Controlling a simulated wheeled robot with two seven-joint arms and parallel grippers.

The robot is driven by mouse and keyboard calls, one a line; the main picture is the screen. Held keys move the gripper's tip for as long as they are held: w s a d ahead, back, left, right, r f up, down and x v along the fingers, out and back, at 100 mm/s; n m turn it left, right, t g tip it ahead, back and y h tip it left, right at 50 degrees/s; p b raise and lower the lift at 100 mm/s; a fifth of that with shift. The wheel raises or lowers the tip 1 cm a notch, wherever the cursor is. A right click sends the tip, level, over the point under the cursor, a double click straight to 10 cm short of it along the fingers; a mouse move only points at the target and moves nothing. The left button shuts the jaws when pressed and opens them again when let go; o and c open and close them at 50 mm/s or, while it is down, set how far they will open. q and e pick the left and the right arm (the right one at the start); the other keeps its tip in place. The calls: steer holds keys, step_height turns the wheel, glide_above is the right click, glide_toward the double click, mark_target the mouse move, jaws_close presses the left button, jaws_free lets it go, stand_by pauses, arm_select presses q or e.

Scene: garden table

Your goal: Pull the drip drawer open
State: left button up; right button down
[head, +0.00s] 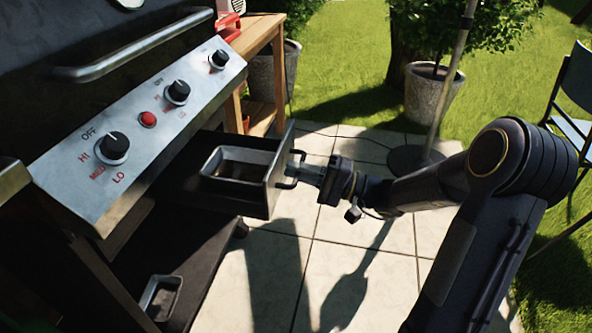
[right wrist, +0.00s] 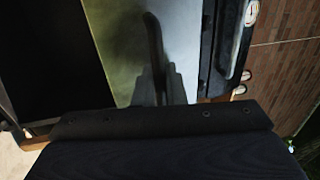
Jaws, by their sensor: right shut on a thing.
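The drip drawer (head: 270,196) sticks out from under the grill's control panel, pulled out a good way. A rectangular metal drip pan (head: 238,165) sits in it. My right gripper (head: 303,175) is shut on the black handle (head: 286,180) at the drawer's front. In the right wrist view the drawer front (right wrist: 150,40) shows as a pale metal plate, with the dark handle (right wrist: 154,42) running up from between my gripper's fingers (right wrist: 158,85). My left gripper is not in view.
The grill's control panel (head: 140,130) with black knobs and a long lid handle (head: 135,45) is at the left. A second metal pan (head: 161,297) lies on the lower shelf. A wooden side table (head: 262,65) stands behind. Paving (head: 325,235) right of the drawer is clear; a pole base (head: 415,161) stands beyond.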

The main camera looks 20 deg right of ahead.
steer(key=c, duration=1.6)
jaws_free()
steer(key=p+v, duration=0.1)
steer(key=v, duration=0.6)
steer(key=shift+s+d+f+p, duration=0.1)
steer(key=shift+s+d+p, duration=0.15)
steer(key=shift+d+p, duration=0.1)
